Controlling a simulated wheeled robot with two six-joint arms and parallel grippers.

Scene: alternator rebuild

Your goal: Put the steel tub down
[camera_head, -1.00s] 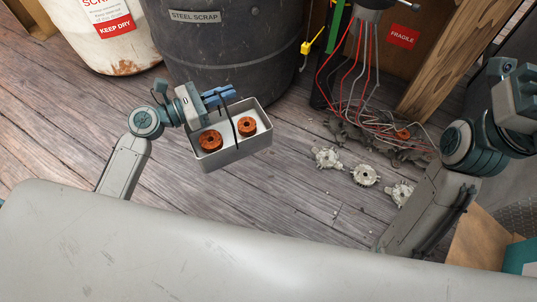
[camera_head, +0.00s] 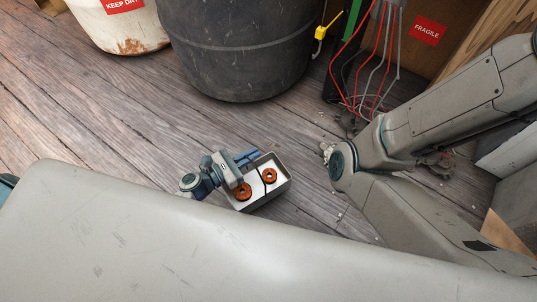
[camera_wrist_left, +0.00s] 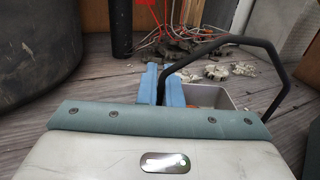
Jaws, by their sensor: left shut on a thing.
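The steel tub (camera_head: 271,195) is a grey open box low over the plank floor, with two orange-brown ring-shaped parts (camera_head: 269,175) in it. My left gripper (camera_head: 247,157) has blue fingers and is shut on the tub's thin dark handle, above the tub's upper left side. In the left wrist view the blue fingers (camera_wrist_left: 161,84) close on the black bail handle (camera_wrist_left: 235,40), and part of the tub (camera_wrist_left: 207,96) shows behind them. I cannot tell whether the tub's bottom touches the floor. My right gripper is out of view.
A dark drum (camera_head: 235,50) and a white drum (camera_head: 118,28) stand at the back. Red and grey wires (camera_head: 375,65) hang at the back right, with grey castings (camera_head: 327,150) partly behind my right arm. The planks left of the tub are clear.

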